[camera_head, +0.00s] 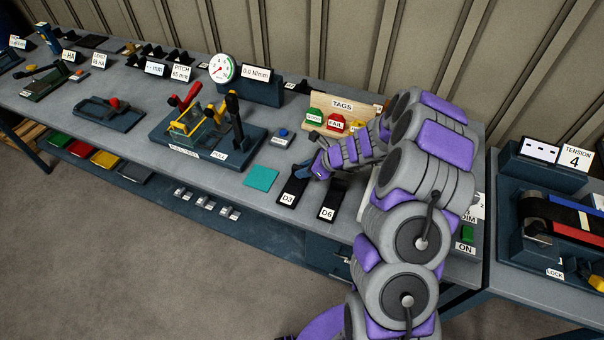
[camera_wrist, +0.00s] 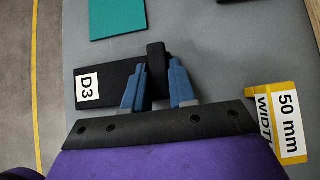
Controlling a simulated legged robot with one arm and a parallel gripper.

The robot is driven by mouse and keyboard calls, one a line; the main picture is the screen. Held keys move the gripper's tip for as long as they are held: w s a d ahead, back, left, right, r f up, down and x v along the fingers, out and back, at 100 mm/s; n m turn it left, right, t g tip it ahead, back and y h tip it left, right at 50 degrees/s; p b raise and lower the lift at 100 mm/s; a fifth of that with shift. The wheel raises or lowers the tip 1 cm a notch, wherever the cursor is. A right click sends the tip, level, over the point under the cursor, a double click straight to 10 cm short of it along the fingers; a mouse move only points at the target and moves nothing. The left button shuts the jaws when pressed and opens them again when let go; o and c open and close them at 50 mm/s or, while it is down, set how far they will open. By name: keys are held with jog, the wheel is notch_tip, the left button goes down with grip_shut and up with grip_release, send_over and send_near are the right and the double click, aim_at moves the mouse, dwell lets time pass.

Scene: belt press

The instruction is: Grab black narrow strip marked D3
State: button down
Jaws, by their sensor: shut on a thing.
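The black narrow strip marked D3 (camera_head: 296,182) lies on the grey bench with its white label at the near end. In the wrist view it (camera_wrist: 115,69) lies left of and between my blue fingers, label to the left. My gripper (camera_head: 312,171) is down at the strip's far end. In the wrist view my gripper (camera_wrist: 159,72) is shut on an upright black piece at the strip's unlabelled end. One finger hides part of the strip. A similar black strip marked D6 (camera_head: 333,197) lies to its right.
A teal square (camera_head: 261,178) lies left of D3. A tags board (camera_head: 343,107) stands behind my gripper. A yellow-edged 50 mm width label (camera_wrist: 287,122) lies right of my gripper.

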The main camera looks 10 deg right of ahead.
notch_tip(320, 180, up, 4)
jog(key=shift+f+p, duration=0.1)
jog(key=shift+p, duration=0.7)
jog(key=s, duration=0.5)
jog(key=s+d+p, duration=0.1)
jog(key=s, duration=0.4)
jog(key=s+d+r, duration=0.1)
jog(key=s, duration=0.5)
jog(key=shift+p, duration=0.3)
